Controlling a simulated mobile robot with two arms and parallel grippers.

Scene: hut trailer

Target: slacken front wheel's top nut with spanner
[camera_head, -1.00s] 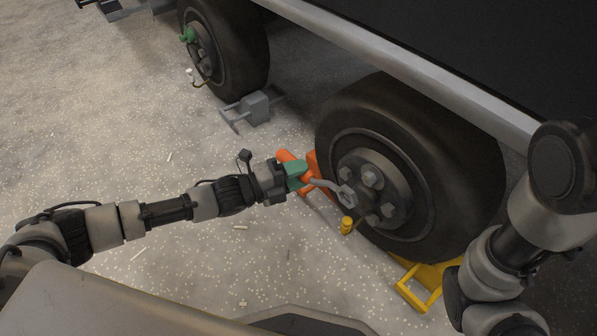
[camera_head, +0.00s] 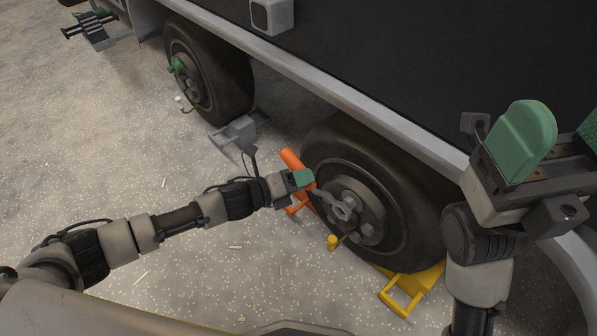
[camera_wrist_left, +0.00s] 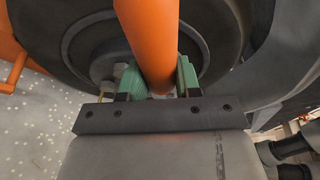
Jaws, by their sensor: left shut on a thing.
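The near wheel (camera_head: 398,248) has a grey hub with several nuts; an upper nut (camera_head: 349,186) shows just above the spanner's head. My left gripper (camera_head: 304,179) is shut on the spanner (camera_head: 291,158), whose orange handle points up and left. Its grey head lies in front of the hub; I cannot tell whether it is seated on a nut. In the left wrist view the orange handle (camera_wrist_left: 160,38) passes between the green fingers and hides part of the wheel. My right gripper (camera_head: 563,132) is raised at the right, its green fingers apart, with nothing seen between them.
An orange chock (camera_head: 298,209) stands at the near wheel's left and a yellow chock (camera_head: 408,292) at its lower right. A yellow-capped part (camera_head: 332,242) sticks out below the hub. A second wheel (camera_head: 224,78) and a grey chock (camera_head: 236,134) are farther back. Open floor lies left.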

